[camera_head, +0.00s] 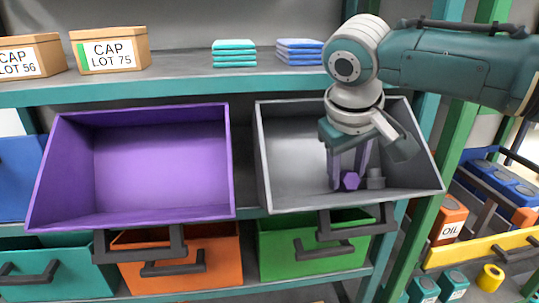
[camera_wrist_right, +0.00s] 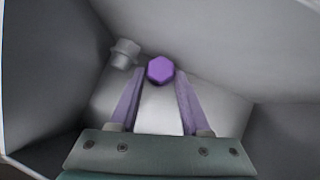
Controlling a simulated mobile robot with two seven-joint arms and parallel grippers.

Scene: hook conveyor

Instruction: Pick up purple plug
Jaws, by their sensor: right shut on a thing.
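The purple plug (camera_head: 350,180) has a hexagonal head and is inside the grey bin (camera_head: 290,203), near its right side. In the right wrist view the purple plug (camera_wrist_right: 160,69) sits between the tips of my right gripper (camera_wrist_right: 160,88). My right gripper (camera_head: 349,172) reaches down into the grey bin and is shut on the plug. Most of the plug below its head is hidden. A grey plug (camera_head: 375,179) stands just right of it in the head view, and the grey plug (camera_wrist_right: 124,53) is at upper left in the wrist view. My left gripper is not in view.
An empty purple bin (camera_head: 133,165) is left of the grey bin. Orange (camera_head: 215,262), green (camera_head: 290,242) and teal (camera_head: 60,268) bins sit below. Cap boxes (camera_head: 112,50) and folded cloths (camera_head: 234,54) lie on the upper shelf. A green post (camera_head: 445,150) rises at right.

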